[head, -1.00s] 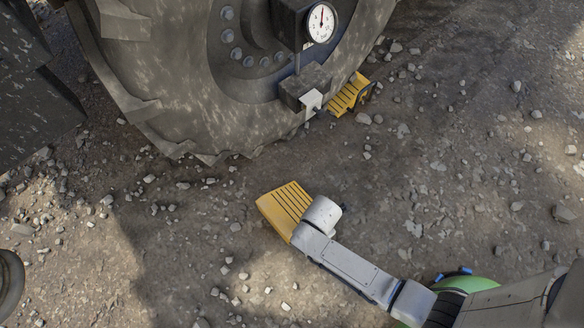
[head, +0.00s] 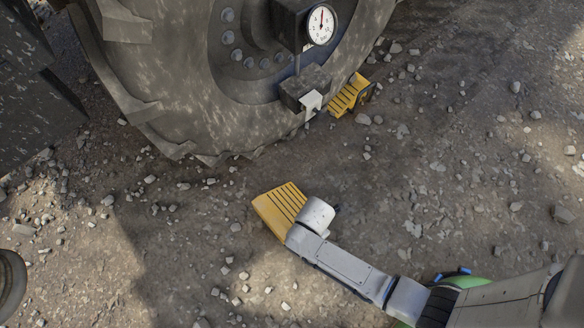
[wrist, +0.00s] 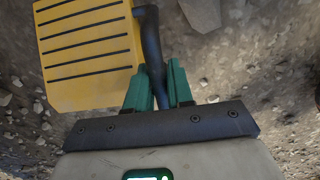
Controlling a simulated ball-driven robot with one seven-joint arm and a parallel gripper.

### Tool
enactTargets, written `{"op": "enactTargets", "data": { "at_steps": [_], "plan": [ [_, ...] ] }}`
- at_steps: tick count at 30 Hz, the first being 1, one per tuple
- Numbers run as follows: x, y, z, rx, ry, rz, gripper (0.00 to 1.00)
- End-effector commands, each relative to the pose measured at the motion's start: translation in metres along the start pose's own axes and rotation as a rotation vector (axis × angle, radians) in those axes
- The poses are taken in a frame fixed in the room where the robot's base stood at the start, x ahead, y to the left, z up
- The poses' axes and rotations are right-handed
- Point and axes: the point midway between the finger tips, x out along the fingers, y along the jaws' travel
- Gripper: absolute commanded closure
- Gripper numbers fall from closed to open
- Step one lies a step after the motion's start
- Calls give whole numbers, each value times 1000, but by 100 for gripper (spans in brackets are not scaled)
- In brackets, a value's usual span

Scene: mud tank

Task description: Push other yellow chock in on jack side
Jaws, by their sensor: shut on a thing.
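A yellow chock with dark ribs (head: 278,207) is at my gripper, a short way in front of the big tyre (head: 205,110) and apart from it. In the wrist view the chock (wrist: 88,50) fills the upper left. My gripper's green fingers (wrist: 158,88) are shut on the dark handle (wrist: 151,45) at the chock's side. In the head view the fingers are hidden behind my wrist. A second yellow chock (head: 349,95) sits by the tyre's right side, near a grey block. Whether the held chock touches the ground is unclear.
A dark box with a round dial gauge (head: 321,25) is in front of the wheel hub, above a dark block with a pale bracket (head: 310,101). Stones lie scattered over the muddy ground. A dark structure (head: 35,100) stands at the left. Ground between held chock and tyre looks open.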

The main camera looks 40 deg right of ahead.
Motion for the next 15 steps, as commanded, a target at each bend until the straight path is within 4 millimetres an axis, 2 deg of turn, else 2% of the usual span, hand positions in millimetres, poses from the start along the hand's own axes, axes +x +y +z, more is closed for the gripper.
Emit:
{"op": "enactTargets", "data": {
  "at_steps": [1, 15],
  "plan": [
    [0, 9, 0, 0, 0, 7, 100],
    [0, 58, 0, 2, 1, 7, 100]
  ]
}}
